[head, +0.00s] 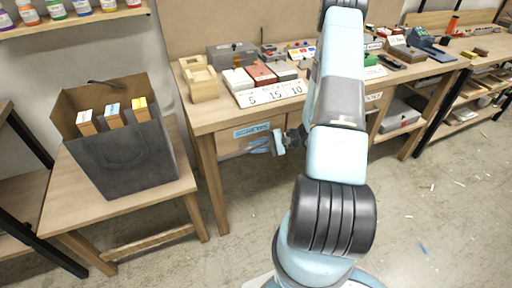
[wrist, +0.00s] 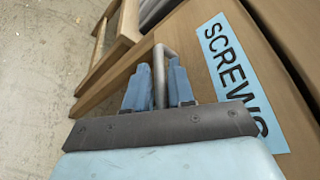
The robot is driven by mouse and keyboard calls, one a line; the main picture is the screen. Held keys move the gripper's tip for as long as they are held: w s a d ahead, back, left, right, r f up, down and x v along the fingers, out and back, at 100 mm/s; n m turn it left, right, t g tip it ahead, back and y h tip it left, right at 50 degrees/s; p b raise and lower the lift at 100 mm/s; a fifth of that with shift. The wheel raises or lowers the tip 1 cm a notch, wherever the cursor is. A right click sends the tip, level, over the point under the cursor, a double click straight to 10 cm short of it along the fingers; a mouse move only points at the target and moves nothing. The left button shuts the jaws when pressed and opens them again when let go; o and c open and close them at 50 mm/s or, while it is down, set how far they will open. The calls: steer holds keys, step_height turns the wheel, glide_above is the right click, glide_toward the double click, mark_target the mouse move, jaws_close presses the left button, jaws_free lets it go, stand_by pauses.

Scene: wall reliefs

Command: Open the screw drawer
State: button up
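The screw drawer (head: 233,145) is a wooden drawer under the workbench, with a pale blue label reading SCREWS in the wrist view (wrist: 232,60). Its front looks flush with the bench in the head view. A grey metal bar handle (wrist: 160,62) stands out from the drawer front. My gripper (wrist: 160,85) has its blue fingers on either side of the bar, close against it, and looks shut on it. In the head view my gripper (head: 268,146) is in front of the drawer, and the handle is hard to make out there.
The workbench (head: 218,118) carries boxes, a wooden holder and number cards. A grey bag (head: 128,158) with boxes stands on a low wooden table (head: 75,210) to the left. The floor in front of the drawer is clear.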

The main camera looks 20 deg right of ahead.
steer(key=shift+c, duration=0.4)
jaws_close()
